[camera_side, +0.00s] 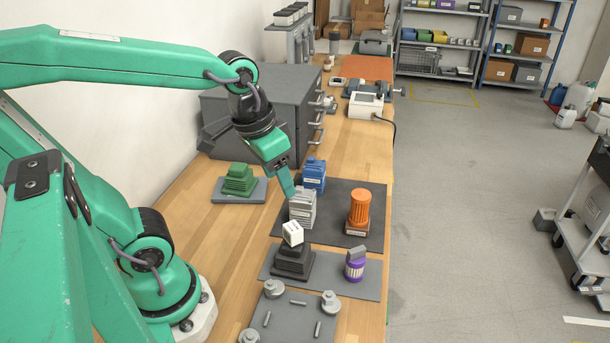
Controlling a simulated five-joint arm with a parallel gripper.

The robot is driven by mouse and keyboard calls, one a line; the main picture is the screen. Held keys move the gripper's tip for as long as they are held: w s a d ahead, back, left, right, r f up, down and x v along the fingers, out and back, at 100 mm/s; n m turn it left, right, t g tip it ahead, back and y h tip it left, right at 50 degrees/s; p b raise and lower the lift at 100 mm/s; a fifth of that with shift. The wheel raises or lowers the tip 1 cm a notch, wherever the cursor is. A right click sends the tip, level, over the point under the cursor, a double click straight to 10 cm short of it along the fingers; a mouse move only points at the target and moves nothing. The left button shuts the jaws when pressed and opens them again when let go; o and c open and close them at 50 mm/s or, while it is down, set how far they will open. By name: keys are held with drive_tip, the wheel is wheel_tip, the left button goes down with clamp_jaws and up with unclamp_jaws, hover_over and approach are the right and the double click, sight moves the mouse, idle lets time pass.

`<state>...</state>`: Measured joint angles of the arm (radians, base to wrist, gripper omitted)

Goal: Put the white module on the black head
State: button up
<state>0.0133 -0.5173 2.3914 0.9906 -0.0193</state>
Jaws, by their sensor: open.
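The white module (292,233) is a small white block with dark marks on its front. It sits at the top of the black head (293,262), a dark stepped block on a grey mat, and looks slightly turned or tilted. Whether it is fully seated cannot be told. My gripper (289,192) points down above and behind the white module, apart from it, close to the top of a grey finned block (303,210). It is open, and nothing shows between its fingers, though the gap between them is hard to see.
A blue finned block (314,175) and an orange cylinder on a brown base (359,210) stand on the dark mat (340,195). A purple-and-white part (355,265) stands right of the black head. A green stepped block (239,180) is left. A grey cabinet (260,110) stands behind.

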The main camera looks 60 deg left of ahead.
drive_tip(key=shift+s+a+r+t, duration=0.15)
drive_tip(key=shift+s+r+t, duration=0.65)
drive_tip(key=shift+s+t, duration=0.35)
drive_tip(key=shift+w, duration=0.1)
idle(0.5)
